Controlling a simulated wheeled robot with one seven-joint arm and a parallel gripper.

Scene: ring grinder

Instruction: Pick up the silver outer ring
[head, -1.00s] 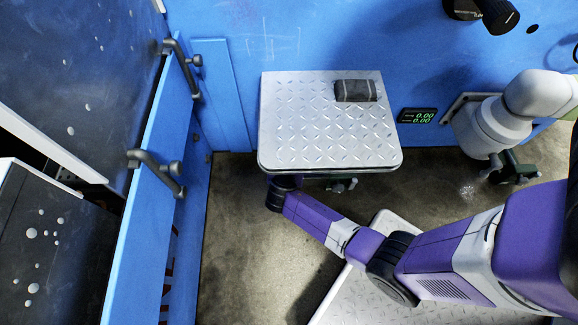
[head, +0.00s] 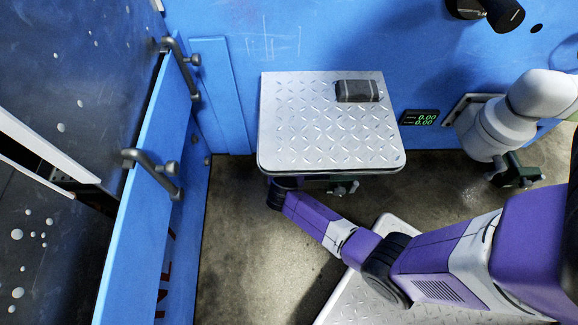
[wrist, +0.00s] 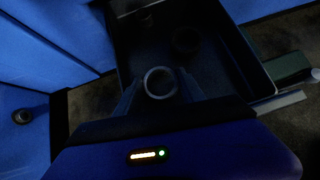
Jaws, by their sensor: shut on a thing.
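The silver outer ring (wrist: 160,83) shows in the wrist view as a round grey ring with a dark open centre. My gripper (wrist: 160,90) has one finger on each side of it and is shut on it. The ring is over or inside a dark tray (wrist: 243,52); I cannot tell how high it is held. In the head view, my gripper and the ring are hidden beneath the metal-topped table.
Two darker round parts (wrist: 185,40) (wrist: 146,17) are in the tray, whose walls stand close by. Blue panels (wrist: 55,45) lie left. The diamond-plate tabletop (head: 310,140) overhangs my arm and bears a dark block (head: 357,91). A grey arm (head: 500,125) stands right.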

